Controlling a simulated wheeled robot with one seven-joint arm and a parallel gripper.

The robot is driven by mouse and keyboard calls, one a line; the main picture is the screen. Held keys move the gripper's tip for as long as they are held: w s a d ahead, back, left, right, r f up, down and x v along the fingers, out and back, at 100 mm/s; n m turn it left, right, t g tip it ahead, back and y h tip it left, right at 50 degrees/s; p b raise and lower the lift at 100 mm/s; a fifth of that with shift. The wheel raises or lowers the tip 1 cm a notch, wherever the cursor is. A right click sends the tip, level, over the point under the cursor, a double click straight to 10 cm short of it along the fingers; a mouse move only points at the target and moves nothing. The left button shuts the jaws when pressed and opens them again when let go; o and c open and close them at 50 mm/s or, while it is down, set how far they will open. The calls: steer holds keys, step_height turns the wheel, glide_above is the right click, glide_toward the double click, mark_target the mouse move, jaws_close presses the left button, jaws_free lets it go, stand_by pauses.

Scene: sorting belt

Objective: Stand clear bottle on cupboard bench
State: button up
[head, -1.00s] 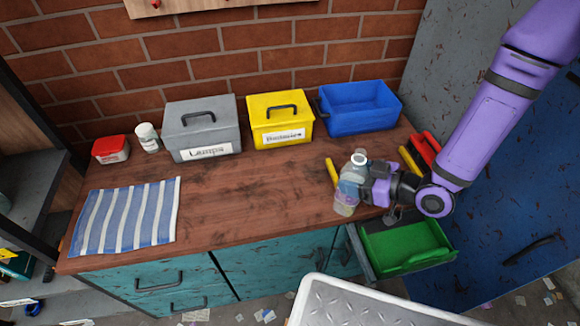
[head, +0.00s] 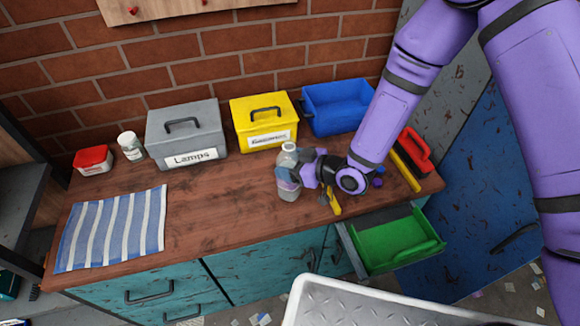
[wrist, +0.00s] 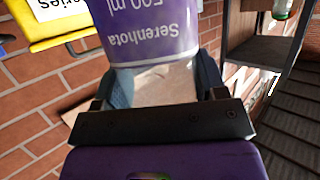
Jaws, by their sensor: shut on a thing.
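The clear bottle (head: 289,160) is upright over the middle right of the wooden bench top (head: 215,205). My gripper (head: 290,177) is shut around its body from the right. In the wrist view the bottle's purple-and-white label (wrist: 150,40) fills the space between the fingers, reading "Serenhota 500 ml". I cannot tell whether the bottle's base touches the bench or hangs just above it. The bench stands on teal cupboards (head: 150,285).
A striped cloth (head: 112,228), red tub (head: 93,159), white jar (head: 131,146), grey Lamps box (head: 187,133), yellow box (head: 264,121) and blue bin (head: 340,105) line the bench. A yellow-handled tool lies by my gripper. A red-and-black item (head: 413,150) and open green drawer (head: 395,240) are at right.

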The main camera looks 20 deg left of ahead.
steer(key=shift+f, duration=0.9)
steer(key=o, duration=1.5)
steer(key=shift+c, duration=0.2)
steer(key=v, duration=1.2)
steer(key=shift+d, duration=0.1)
